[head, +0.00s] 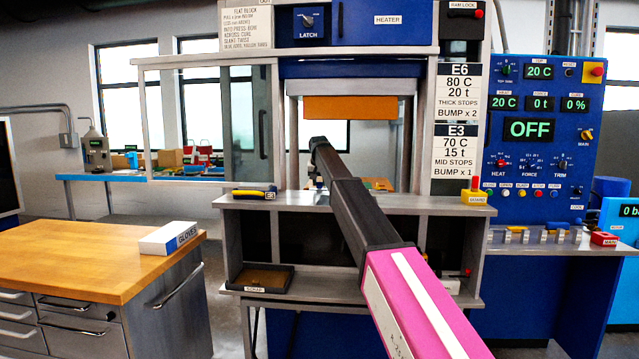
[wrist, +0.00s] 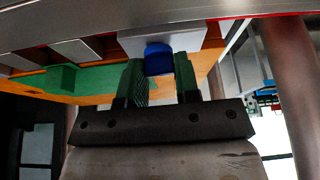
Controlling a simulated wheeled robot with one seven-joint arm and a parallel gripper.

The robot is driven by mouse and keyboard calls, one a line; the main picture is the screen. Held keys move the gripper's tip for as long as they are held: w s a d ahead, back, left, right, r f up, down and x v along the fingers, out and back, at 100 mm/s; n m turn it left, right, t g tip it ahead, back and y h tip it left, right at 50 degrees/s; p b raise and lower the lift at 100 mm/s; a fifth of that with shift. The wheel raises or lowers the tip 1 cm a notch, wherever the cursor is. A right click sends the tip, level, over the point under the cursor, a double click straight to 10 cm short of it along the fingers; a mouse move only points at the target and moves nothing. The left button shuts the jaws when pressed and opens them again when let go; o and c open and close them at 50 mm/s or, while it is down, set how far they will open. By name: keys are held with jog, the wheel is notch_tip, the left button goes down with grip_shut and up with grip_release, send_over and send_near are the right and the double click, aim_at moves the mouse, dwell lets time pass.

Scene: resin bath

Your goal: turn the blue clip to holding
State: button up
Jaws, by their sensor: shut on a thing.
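The blue clip (wrist: 158,58) shows in the wrist view as a small rounded blue piece on a pale grey block. My gripper (wrist: 159,74) is shut on it, with one dark green finger on each side. The clip's lower part and its exact turn angle are hard to make out. In the head view my arm reaches into the press opening; the clip and my fingers cannot be made out there.
An orange panel (head: 350,108) hangs in the upper press opening. The press shelf (head: 370,204) runs below my arm. A control panel (head: 543,140) reading OFF stands right. A wooden-topped cabinet (head: 90,262) with a gloves box (head: 168,238) stands left.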

jog(key=shift+m, duration=0.5)
jog(key=o, duration=0.9)
jog(key=v, duration=1.1)
jog(key=shift+a, duration=0.25)
